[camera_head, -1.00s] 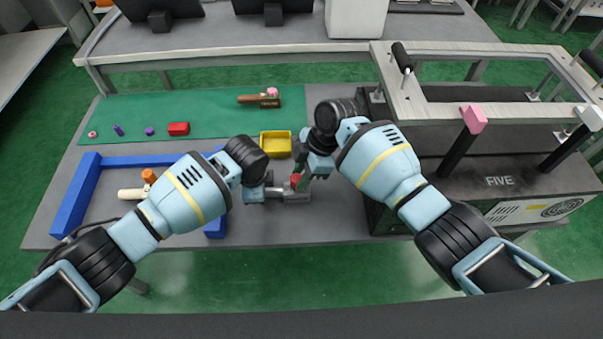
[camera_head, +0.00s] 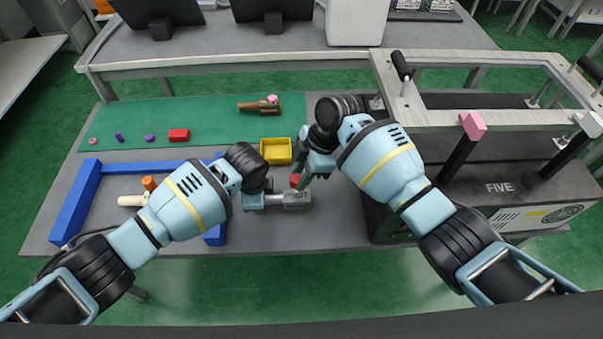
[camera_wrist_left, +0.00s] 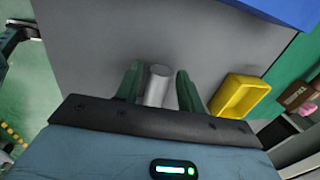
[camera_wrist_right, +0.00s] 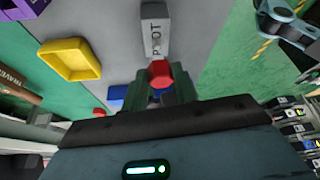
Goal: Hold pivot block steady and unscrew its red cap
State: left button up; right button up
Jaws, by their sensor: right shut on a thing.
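The grey pivot block (camera_head: 297,199) lies on the table in front of me, and its PIVOT lettering shows in the right wrist view (camera_wrist_right: 154,38). The red cap (camera_wrist_right: 160,73) is between the fingertips of my right gripper (camera_head: 299,180), which is shut on it. The cap (camera_head: 295,180) appears raised off the block. My left gripper (camera_head: 268,198) is at the block's left end. In the left wrist view its fingers (camera_wrist_left: 158,88) stand open around the grey end of the block (camera_wrist_left: 157,84), with small gaps visible on both sides.
A yellow tray (camera_head: 276,151) stands just behind the block. A blue frame (camera_head: 78,200) lies at left, with a cream handle and orange piece inside. A green mat (camera_head: 210,110) with small parts lies behind. A large dark fixture (camera_head: 500,180) closes off the right.

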pick_arm(q)
jog(key=shift+o, duration=0.9)
jog(key=shift+r, duration=0.15)
notch_tip(320, 180, up, 12)
jog(key=s, duration=0.2)
jog(key=shift+s+f, duration=0.2)
jog(key=shift+s+f, duration=0.1)
pick_arm(e)
jog(key=shift+s+f, duration=0.1)
